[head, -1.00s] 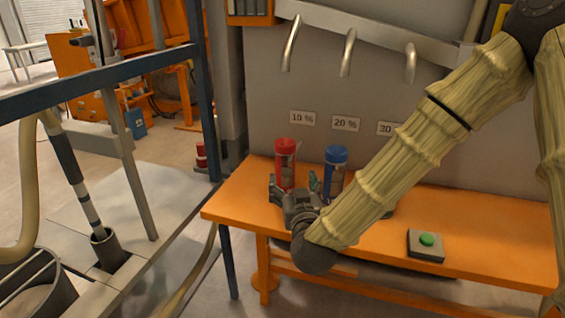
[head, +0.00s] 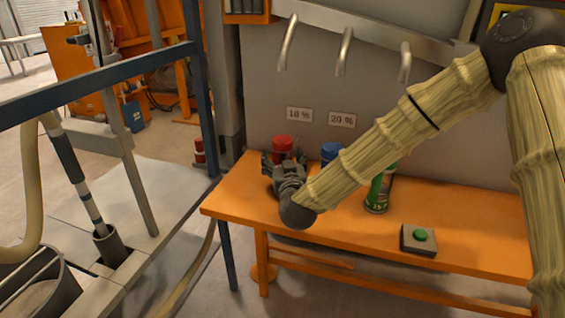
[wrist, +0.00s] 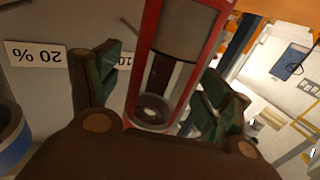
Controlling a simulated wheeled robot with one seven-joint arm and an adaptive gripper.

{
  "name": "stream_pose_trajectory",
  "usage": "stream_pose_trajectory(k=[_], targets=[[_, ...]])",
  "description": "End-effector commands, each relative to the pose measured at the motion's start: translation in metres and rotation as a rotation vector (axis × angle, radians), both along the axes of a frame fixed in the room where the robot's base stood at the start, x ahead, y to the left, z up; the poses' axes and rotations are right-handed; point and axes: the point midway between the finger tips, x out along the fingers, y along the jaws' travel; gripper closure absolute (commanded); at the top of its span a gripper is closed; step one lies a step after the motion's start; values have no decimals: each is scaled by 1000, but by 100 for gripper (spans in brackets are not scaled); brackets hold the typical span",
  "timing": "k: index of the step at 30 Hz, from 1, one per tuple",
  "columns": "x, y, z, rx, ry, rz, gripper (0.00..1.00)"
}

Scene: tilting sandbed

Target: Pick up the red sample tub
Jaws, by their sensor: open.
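The red sample tub (head: 283,143) stands on the orange bench below the "10 %" label; in the head view my gripper hides most of its body. In the wrist view the tub (wrist: 174,60) shows a red frame and a clear window, and appears between my two green-padded fingers. My gripper (head: 284,162) is open, with one finger on each side of the tub. In the wrist view a gap shows between the gripper's fingers (wrist: 158,88) and the tub. I cannot tell if either finger touches it.
A blue-lidded tub (head: 332,151) stands just right of the red one, partly behind my arm. A green tub (head: 378,193) stands further right, near a box with a green button (head: 419,238). The orange bench (head: 245,200) is clear at its left end.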

Motion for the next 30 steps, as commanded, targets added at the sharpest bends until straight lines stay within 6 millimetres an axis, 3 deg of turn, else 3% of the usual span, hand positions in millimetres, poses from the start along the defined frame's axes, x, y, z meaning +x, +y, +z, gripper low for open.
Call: stream_pose_trajectory(k=[8,18,30], targets=[[3,0,0,0,0,0,21],[3,0,0,0,0,0,80],[3,0,6,0,-2,-1,81]])
